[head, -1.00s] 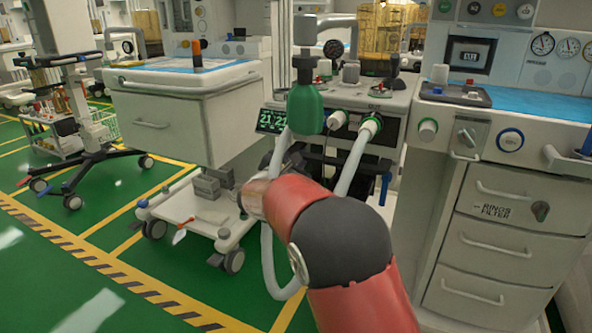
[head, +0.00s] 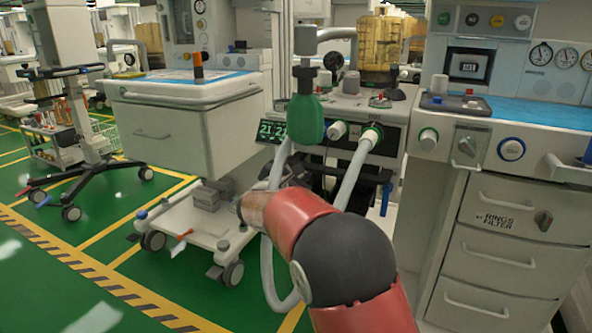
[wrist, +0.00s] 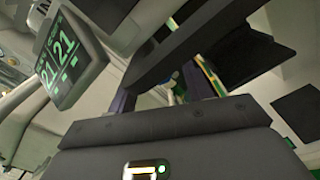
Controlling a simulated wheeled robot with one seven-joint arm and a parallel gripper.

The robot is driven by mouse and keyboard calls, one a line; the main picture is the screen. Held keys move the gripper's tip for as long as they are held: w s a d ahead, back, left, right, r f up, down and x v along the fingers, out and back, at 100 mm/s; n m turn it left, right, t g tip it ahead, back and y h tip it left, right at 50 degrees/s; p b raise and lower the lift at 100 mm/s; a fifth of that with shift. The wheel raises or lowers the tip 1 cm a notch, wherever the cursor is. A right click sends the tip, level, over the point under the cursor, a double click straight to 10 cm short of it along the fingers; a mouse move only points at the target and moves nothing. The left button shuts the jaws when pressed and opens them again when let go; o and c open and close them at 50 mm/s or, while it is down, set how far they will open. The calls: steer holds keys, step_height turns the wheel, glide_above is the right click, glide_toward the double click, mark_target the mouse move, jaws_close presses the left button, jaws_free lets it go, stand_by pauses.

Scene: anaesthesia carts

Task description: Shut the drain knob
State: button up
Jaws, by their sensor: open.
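No knob in view carries a readable drain label, so I cannot tell which one is the drain knob. A red lever (head: 181,242) sticks out at the front of the low white cart base (head: 205,228) in the head view. In the head view my red and black arm reaches toward the middle machine and hides the gripper.
Pale hoses (head: 355,170) hang from the middle machine beside a green bag (head: 305,120). A lit display (wrist: 62,55) is close at the upper left in the wrist view. A wheeled stand (head: 92,165) is at left. Green floor is clear at lower left.

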steer(key=v, duration=0.7)
steer(key=shift+s+a, duration=0.15)
steer(key=shift+s, duration=0.2)
